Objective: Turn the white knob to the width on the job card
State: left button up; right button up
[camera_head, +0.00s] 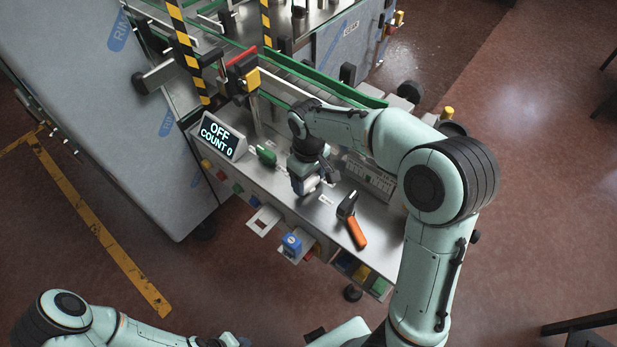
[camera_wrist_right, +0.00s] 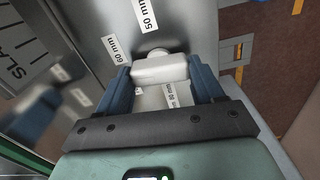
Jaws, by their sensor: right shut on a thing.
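The white knob (camera_wrist_right: 158,69) sits between the two blue fingers of my right gripper (camera_wrist_right: 160,84) in the right wrist view. The fingers are shut on its sides. Printed labels stand around it: 60 mm (camera_wrist_right: 116,50), 50 mm (camera_wrist_right: 149,15) and a partly covered one below the knob that looks like 80 mm (camera_wrist_right: 171,95). In the head view my right gripper (camera_head: 309,186) is down at the machine's steel shelf and mostly hides the knob. I cannot make out a job card with a readable width.
A display (camera_head: 219,134) reads OFF and COUNT 0. A blue item (camera_head: 291,243) sits at the shelf front. A slotted panel (camera_head: 369,177) lies behind.

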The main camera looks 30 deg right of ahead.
jog(key=m, duration=0.4)
jog(key=shift+m, duration=0.3)
jog(key=m, duration=0.3)
jog(key=shift+d+m+b, duration=0.1)
jog(key=shift+m+b, duration=0.2)
jog(key=shift+m, duration=0.1)
jog(key=m, duration=0.4)
pick_arm(q)
jog(key=shift+s+f, duration=0.55)
jog(key=shift+f, duration=0.15)
pick_arm(e)
jog(key=shift+m, duration=2.1)
jog(key=o, duration=1)
jog(key=shift+o, duration=0.2)
